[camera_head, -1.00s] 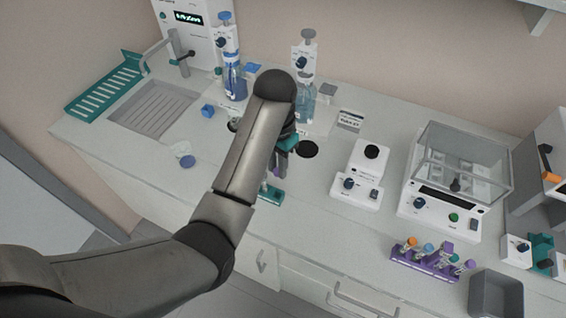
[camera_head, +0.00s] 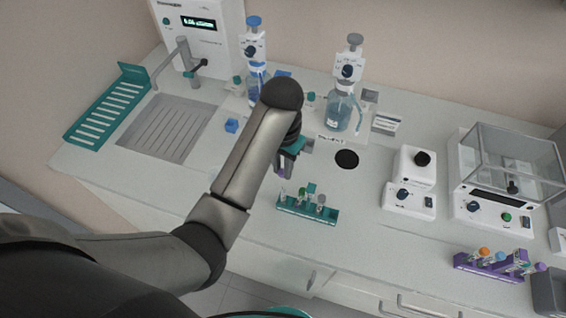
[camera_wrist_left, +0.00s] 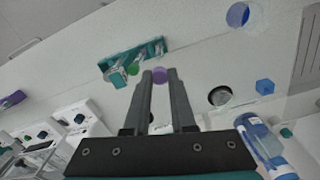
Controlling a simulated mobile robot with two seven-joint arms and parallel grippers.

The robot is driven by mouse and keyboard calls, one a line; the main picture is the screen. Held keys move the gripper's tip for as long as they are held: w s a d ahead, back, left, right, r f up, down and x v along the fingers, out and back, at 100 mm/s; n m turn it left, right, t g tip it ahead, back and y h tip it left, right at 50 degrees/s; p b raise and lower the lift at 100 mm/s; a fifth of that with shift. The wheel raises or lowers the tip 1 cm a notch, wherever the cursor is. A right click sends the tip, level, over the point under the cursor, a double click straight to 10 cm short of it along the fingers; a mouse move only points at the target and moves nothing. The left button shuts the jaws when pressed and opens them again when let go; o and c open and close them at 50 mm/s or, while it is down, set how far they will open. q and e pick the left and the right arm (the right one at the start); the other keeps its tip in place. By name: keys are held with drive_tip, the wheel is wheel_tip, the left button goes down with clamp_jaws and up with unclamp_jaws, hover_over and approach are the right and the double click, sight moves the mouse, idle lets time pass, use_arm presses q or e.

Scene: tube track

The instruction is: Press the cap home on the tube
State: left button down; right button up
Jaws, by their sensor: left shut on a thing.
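My left gripper (camera_head: 287,168) is over the counter, behind and to the left of a teal tube rack (camera_head: 307,208) in the head view. Its fingers (camera_wrist_left: 159,78) are shut on a small purple cap (camera_wrist_left: 160,75), which shows between the fingertips in the wrist view. Whether a tube hangs under this cap is hidden. The teal rack also shows in the wrist view (camera_wrist_left: 147,52), ahead and left of the fingertips. It holds a few tubes, one with a green top (camera_wrist_left: 133,69). My right gripper is not in view.
A small white device (camera_head: 409,196), a balance (camera_head: 487,213) and a purple rack (camera_head: 490,268) are to the right. Counter around the teal rack is clear.

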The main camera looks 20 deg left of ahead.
sight(283, 189)
use_arm(q)
wheel_tip(283, 189, down, 2)
drive_tip(key=shift+s+d+f, duration=0.1)
drive_tip(key=shift+d, duration=0.05)
drive_tip(key=shift+f, duration=1.6)
drive_tip(key=shift+f, duration=0.7)
idle(1.3)
drive_tip(key=c, duration=0.7)
unclamp_jaws()
drive_tip(key=shift+r, duration=0.1)
